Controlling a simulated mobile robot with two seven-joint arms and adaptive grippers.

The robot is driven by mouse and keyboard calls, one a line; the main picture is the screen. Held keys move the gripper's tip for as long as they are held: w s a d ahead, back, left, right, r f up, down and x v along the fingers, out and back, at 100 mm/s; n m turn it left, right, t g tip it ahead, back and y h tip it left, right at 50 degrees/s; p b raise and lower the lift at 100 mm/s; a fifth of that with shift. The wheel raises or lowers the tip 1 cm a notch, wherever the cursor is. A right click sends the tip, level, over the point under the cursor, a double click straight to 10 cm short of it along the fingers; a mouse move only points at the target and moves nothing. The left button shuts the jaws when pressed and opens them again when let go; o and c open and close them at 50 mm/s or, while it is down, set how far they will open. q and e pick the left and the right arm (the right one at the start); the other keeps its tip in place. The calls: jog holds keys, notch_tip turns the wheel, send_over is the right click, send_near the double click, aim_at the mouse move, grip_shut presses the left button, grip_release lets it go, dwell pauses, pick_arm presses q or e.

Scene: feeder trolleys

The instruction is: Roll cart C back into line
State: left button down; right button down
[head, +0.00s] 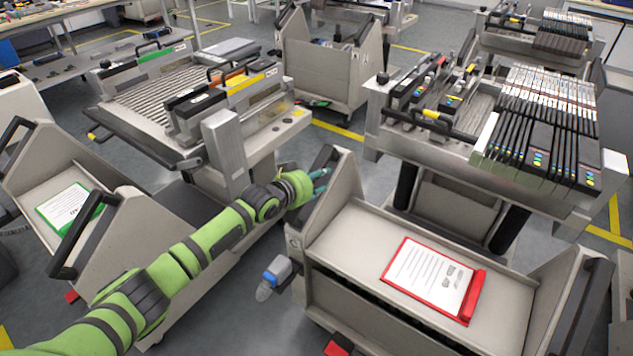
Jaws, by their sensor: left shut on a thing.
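A light grey cart (345,238) with a red clipboard (433,278) on its sloping top stands in the front right. A small mark on its left end is too small to read, so I cannot confirm that it is cart C. My left gripper (319,183) is shut on the dark handle (327,158) at this cart's left end, partly hiding it. My green arm reaches in from the lower left. My right gripper is not in view.
Another grey cart (128,240) with a green clipboard (70,209) stands at the left, behind my arm. Feeder trolleys with loaded tops (520,190) stand close behind the held cart. A further cart (322,72) is at the back. Yellow lines (338,130) mark the grey floor.

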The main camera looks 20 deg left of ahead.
pick_arm(q)
jog(key=shift+s+a+f, duration=0.25)
jog(key=shift+s+f, duration=0.05)
jog(key=shift+s, duration=0.35)
jog(key=c, duration=0.6)
grip_release()
jog(key=shift+s+r, duration=0.15)
jog(key=shift+c, duration=0.2)
jog(key=shift+r, duration=0.1)
jog(key=shift+w, duration=0.2)
jog(key=shift+r, duration=0.1)
jog(key=v, duration=1.2)
